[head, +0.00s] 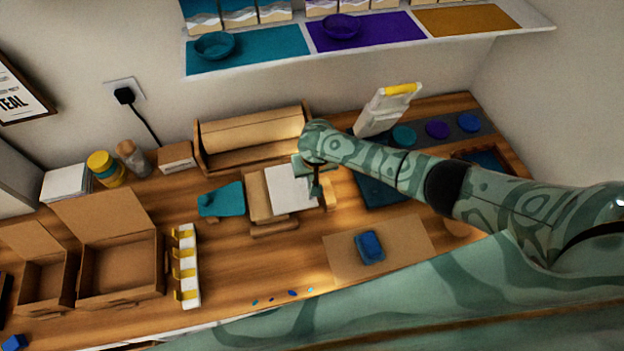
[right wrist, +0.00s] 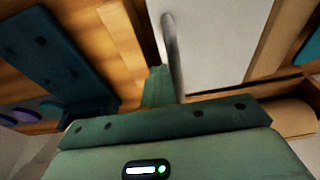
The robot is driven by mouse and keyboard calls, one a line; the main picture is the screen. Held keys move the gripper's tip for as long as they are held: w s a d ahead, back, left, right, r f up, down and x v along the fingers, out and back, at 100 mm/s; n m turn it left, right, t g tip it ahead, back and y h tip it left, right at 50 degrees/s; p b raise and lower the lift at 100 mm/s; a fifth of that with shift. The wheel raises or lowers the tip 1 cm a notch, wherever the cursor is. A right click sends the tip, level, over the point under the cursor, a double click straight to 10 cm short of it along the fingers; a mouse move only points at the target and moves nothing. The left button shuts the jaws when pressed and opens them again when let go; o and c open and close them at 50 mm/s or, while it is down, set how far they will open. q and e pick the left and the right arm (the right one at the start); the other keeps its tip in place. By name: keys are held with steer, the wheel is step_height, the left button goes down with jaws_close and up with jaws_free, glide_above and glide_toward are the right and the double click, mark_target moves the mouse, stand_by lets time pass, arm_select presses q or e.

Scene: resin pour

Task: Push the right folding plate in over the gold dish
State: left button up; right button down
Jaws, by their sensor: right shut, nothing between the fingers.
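My right gripper (head: 318,194) reaches down at the right edge of a white sheet or plate (head: 289,189); it is shut and empty. The white piece lies on a light wooden folding board (head: 257,194) and also fills the upper middle of the right wrist view (right wrist: 218,40). A pale wooden piece (head: 329,188), perhaps the right folding plate, shows just right of the gripper, partly hidden; I cannot tell whether they touch. I cannot make out a gold dish. A teal piece (head: 222,200) lies at the board's left. My left gripper is out of view.
A brown mat (head: 398,236) with a blue block (head: 370,246) lies at front right. Cardboard boxes (head: 121,262) and a white rack with yellow hooks (head: 186,267) stand left. A wooden holder with a roll (head: 252,134) is behind. My right arm covers the right side.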

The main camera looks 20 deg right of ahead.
steer(key=shift+a, duration=0.7)
steer(key=d+p, duration=0.3)
steer(key=d, duration=0.6)
step_height(320, 180, up, 10)
steer(key=p, duration=1)
steer(key=shift+s+p, duration=0.2)
steer(key=shift+p, duration=0.2)
